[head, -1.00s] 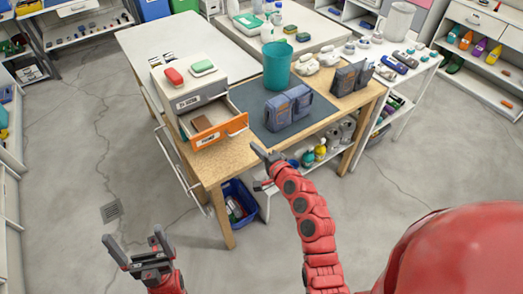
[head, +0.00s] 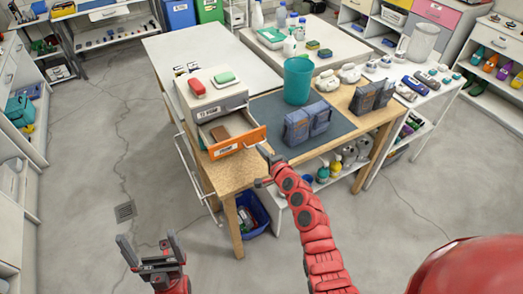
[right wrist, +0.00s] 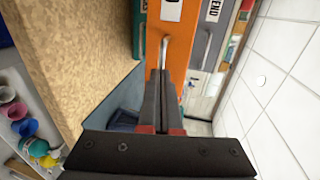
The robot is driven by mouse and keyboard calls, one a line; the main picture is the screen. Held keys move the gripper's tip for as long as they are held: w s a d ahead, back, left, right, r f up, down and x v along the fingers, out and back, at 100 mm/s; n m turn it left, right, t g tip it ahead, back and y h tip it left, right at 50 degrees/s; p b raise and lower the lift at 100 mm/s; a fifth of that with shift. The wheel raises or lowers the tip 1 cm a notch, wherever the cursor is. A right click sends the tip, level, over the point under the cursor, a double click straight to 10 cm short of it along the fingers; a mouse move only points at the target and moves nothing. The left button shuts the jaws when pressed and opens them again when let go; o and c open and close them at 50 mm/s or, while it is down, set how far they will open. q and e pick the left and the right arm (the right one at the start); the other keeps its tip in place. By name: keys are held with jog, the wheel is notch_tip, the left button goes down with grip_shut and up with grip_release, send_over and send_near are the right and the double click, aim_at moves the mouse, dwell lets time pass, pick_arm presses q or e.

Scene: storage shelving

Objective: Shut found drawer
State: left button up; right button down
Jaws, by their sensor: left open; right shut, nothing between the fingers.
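The open drawer has an orange front (head: 238,142) with a white label. It sticks out of a small grey cabinet (head: 212,100) on the wooden workbench, and a brown item lies inside. In the right wrist view the orange front (right wrist: 182,35) and its metal handle (right wrist: 163,52) are straight ahead of the fingers. My right gripper (head: 262,153) is shut and empty, just in front of the drawer's right end; its fingertips (right wrist: 160,78) are close to the handle, and contact cannot be told. My left gripper (head: 148,243) is open and empty above the floor, left of the bench.
A red and a green item lie on the cabinet. A teal bin (head: 298,80) and blue-grey pouches (head: 307,122) stand on the bench right of the drawer. A blue crate (head: 251,212) sits beneath the bench. The floor at left is clear.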

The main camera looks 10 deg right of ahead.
aim_at(244, 127)
jog(key=b+x, duration=0.2)
jog(key=x, duration=0.2)
jog(key=r+b+x, duration=0.1)
jog(key=b+x, duration=0.2)
jog(key=x, duration=0.1)
jog(key=r+b+x, duration=0.1)
jog(key=b+x, duration=0.1)
jog(key=x, duration=0.3)
jog(key=shift+w+a+b, duration=0.1)
jog(key=shift+w+b, duration=0.05)
jog(key=shift+b, duration=0.2)
jog(key=shift+w+a+r, duration=0.15)
jog(key=shift+w, duration=0.15)
jog(key=shift+r, duration=0.5)
jog(key=shift+r, duration=0.1)
